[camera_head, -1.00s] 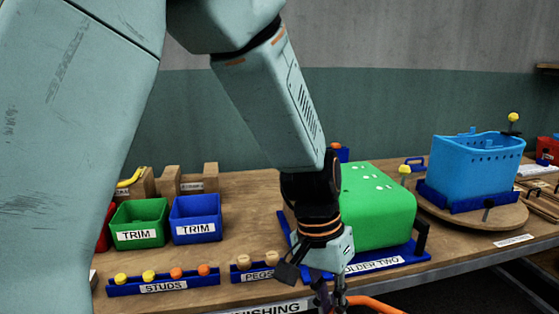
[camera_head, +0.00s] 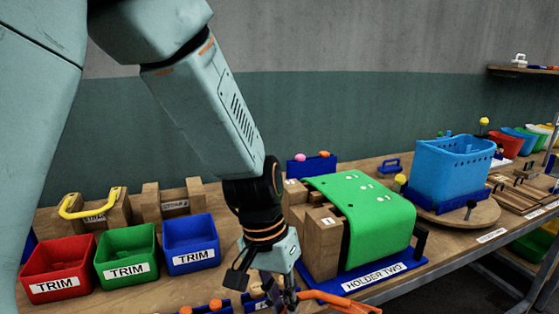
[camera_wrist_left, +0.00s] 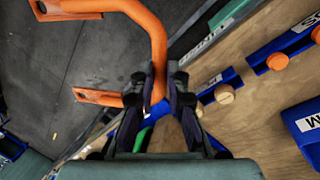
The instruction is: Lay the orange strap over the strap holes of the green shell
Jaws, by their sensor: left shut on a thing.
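The orange strap (camera_head: 340,302) is at the lower edge of the head view, in front of the blue holder labelled HOLDER TWO (camera_head: 415,267). My left gripper (camera_head: 288,298) is shut on the strap's bar. The left wrist view shows the gripper (camera_wrist_left: 160,95) closed around the curved orange strap (camera_wrist_left: 155,35), whose two flat ends with holes point left over the grey floor. The green shell (camera_head: 385,225) sits over wooden blocks on the holder, its small strap holes (camera_head: 366,186) facing up. The strap is apart from the shell. My right gripper is not in view.
Red (camera_head: 60,268), green (camera_head: 127,256) and blue (camera_head: 190,243) trim bins stand left of my gripper. A wooden cradle (camera_head: 97,214) holds a yellow handle behind them. A blue tub (camera_head: 452,170) stands on a round board to the right. The table's front edge runs below the holder.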

